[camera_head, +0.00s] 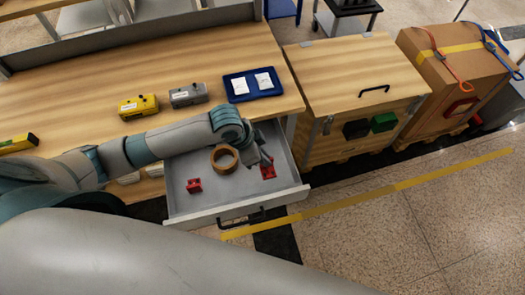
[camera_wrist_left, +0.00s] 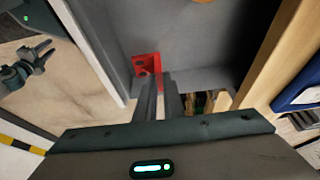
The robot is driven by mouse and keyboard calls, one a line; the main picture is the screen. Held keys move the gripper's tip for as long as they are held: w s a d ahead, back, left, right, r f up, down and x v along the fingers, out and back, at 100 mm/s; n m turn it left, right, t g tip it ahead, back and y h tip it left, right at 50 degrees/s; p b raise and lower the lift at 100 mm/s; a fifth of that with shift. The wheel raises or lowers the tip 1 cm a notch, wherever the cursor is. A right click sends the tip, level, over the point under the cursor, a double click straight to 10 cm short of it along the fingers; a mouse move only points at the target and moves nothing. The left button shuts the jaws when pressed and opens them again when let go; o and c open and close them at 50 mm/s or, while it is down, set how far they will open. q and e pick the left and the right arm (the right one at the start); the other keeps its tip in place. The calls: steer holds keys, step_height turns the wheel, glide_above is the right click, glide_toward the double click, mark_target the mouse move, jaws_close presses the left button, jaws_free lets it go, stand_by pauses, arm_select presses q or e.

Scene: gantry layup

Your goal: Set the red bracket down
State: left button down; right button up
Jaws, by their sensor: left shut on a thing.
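A red bracket (camera_head: 268,171) is at the right end of the open grey drawer (camera_head: 222,189), right at my left gripper (camera_head: 265,161). In the left wrist view the bracket (camera_wrist_left: 146,65) shows at the tips of my left gripper's fingers (camera_wrist_left: 160,85), which are close together and shut on it. Whether the bracket touches the drawer floor I cannot tell. A second red bracket (camera_head: 193,185) lies on the left of the drawer floor. My right gripper (camera_wrist_left: 35,58) shows small at the left of the left wrist view; its finger gap is unclear.
A brown tape ring (camera_head: 224,158) lies in the drawer between the brackets. On the bench (camera_head: 200,60) are a yellow box (camera_head: 138,107), a grey box (camera_head: 188,95) and a blue tray (camera_head: 253,85). A wooden crate (camera_head: 350,75) stands right of the drawer.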

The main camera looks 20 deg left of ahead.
arm_select(q)
steer(key=w+f, duration=0.1)
steer(key=w+a+f, duration=0.1)
steer(key=w, duration=0.2)
steer(key=shift+w+a+f+p, duration=0.15)
steer(key=shift+w+f+p, duration=0.1)
steer(key=shift+f+p, duration=0.15)
steer(key=shift+f+p, duration=0.65)
steer(key=shift+f, duration=1.35)
steer(key=shift+f, duration=0.15)
steer(key=c, duration=1.9)
jaws_free()
steer(key=shift+o, duration=0.2)
